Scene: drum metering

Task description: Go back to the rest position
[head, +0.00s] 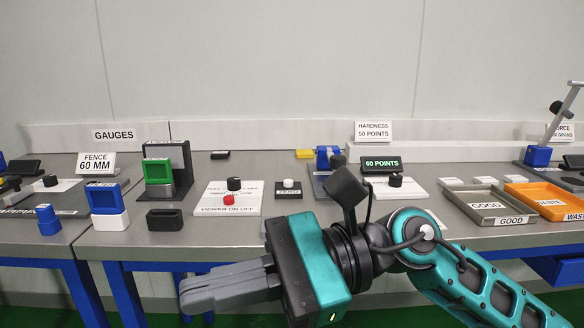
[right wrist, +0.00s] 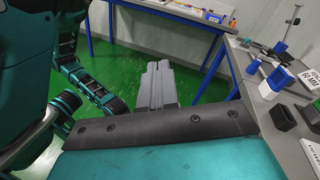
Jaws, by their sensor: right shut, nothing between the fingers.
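My right gripper (head: 226,287) reaches in from the right in the head view, in front of the workbench's front edge. Its fingers are together with nothing between them and point left. In the right wrist view the shut fingers (right wrist: 157,84) show over the green floor, clear of any object. My left gripper is not seen in the head view. In the right wrist view a dark jointed arm of mine (right wrist: 95,88) shows at the left; I cannot make out a gripper on it.
The grey bench (head: 300,233) runs across the head view, bearing a green-and-black gauge (head: 158,172), a blue-and-white block (head: 106,206), a black block (head: 164,219), a grey GOOD tray (head: 482,221) and an orange WASTE tray (head: 548,215). Open green floor (right wrist: 125,58) lies below my right gripper.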

